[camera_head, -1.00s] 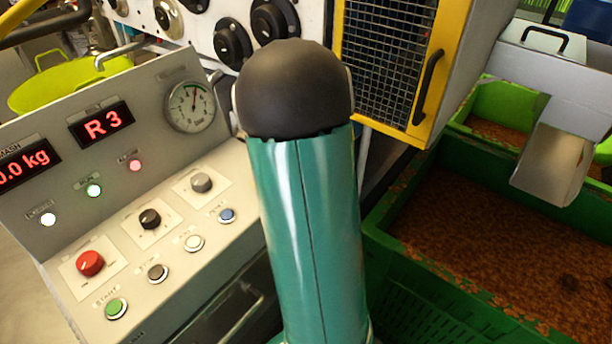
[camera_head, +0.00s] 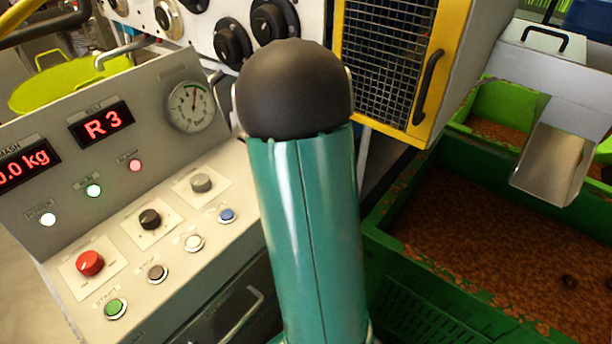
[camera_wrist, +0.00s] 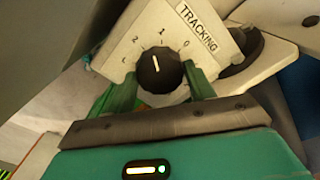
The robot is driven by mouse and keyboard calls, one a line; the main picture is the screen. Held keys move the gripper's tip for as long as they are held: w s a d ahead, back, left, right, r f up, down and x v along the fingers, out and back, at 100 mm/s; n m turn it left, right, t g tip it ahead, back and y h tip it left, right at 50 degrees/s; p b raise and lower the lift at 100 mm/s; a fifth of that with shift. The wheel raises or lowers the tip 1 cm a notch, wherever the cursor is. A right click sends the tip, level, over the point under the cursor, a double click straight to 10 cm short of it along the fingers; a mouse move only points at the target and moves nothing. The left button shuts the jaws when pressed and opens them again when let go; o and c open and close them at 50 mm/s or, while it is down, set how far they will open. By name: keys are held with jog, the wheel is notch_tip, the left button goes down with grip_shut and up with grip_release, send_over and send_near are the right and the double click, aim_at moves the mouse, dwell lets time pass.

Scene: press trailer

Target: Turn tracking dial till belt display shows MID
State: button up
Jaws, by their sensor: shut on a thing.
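The black tracking dial (camera_wrist: 160,70) sits on a pale plate marked TRACKING in the wrist view. Its white pointer line points roughly at the 1 on the scale. My gripper (camera_wrist: 160,88) is shut on the dial, with one green finger on each side of it. In the head view the belt display (camera_head: 102,126) reads R 3 in red. My green arm with its dark rounded joint fills the middle of the head view and hides what lies behind it. I cannot make out the gripper or the held dial there.
The control panel at left carries a red knob (camera_head: 90,263), a black knob (camera_head: 150,219), a grey knob (camera_head: 201,182), several buttons and a gauge (camera_head: 191,107). A yellow-framed mesh guard (camera_head: 425,75) stands right of my arm. A green crate (camera_head: 400,215) of brown mash lies below a metal chute (camera_head: 552,160).

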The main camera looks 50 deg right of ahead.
jog(key=shift+n, duration=0.6)
jog(key=o, duration=1)
jog(key=shift+c, duration=0.2)
notch_tip(320, 180, up, 14)
